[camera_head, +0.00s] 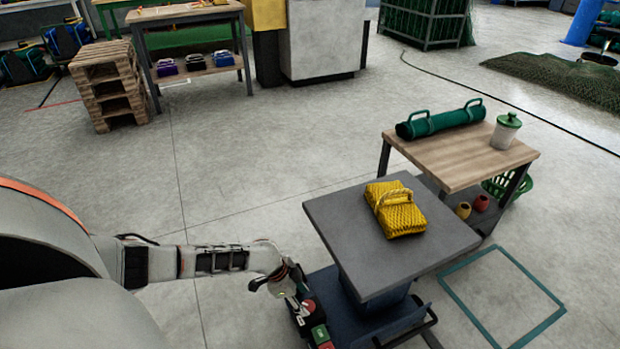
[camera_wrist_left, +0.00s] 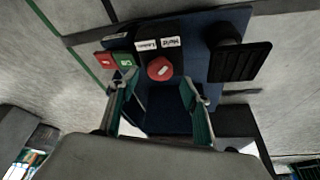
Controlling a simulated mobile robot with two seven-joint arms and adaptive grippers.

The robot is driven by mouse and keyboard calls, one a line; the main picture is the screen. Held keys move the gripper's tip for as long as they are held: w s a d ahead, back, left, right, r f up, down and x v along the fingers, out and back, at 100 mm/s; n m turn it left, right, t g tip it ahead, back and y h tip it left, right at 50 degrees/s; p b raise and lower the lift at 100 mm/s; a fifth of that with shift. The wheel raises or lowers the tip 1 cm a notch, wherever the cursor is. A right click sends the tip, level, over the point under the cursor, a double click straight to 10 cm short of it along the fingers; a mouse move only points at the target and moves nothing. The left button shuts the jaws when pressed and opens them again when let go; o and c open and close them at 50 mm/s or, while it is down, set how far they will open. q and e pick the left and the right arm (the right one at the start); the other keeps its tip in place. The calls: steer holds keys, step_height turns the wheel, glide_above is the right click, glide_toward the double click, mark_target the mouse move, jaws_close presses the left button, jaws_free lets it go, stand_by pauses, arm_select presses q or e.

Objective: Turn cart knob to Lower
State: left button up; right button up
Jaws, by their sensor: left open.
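The cart (camera_head: 345,262) has a grey platform (camera_head: 340,235) on a blue base. Its red round knob (camera_wrist_left: 160,68) sits on a dark control panel in the left wrist view. White labels (camera_wrist_left: 158,44) stand beside the knob; they are small, and I cannot surely read where the knob points. My left gripper (camera_wrist_left: 157,88) is open, with one finger on each side of the knob's line and nothing between the tips that I can see. In the head view my left gripper (camera_head: 290,285) is at the cart's left side, by the panel. My right gripper is out of view.
A red button (camera_wrist_left: 104,61) and a green button (camera_wrist_left: 124,61) sit beside the knob, and a black pedal (camera_wrist_left: 240,62) is at the right. A yellow net bundle (camera_head: 398,212) lies on the platform. A wooden table (camera_head: 455,165) stands behind. Floor to the left is clear.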

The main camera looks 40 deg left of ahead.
mark_target(308, 305)
arm_select(q)
steer(key=f, duration=0.2)
steer(key=shift+d+f+b, duration=0.35)
steer(key=shift+w+d+f, duration=0.1)
steer(key=shift+w+f, duration=0.15)
steer(key=shift+w, duration=0.1)
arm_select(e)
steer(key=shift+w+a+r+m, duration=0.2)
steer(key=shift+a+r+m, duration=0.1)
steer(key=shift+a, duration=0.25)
arm_select(q)
steer(key=shift+w+r, duration=0.1)
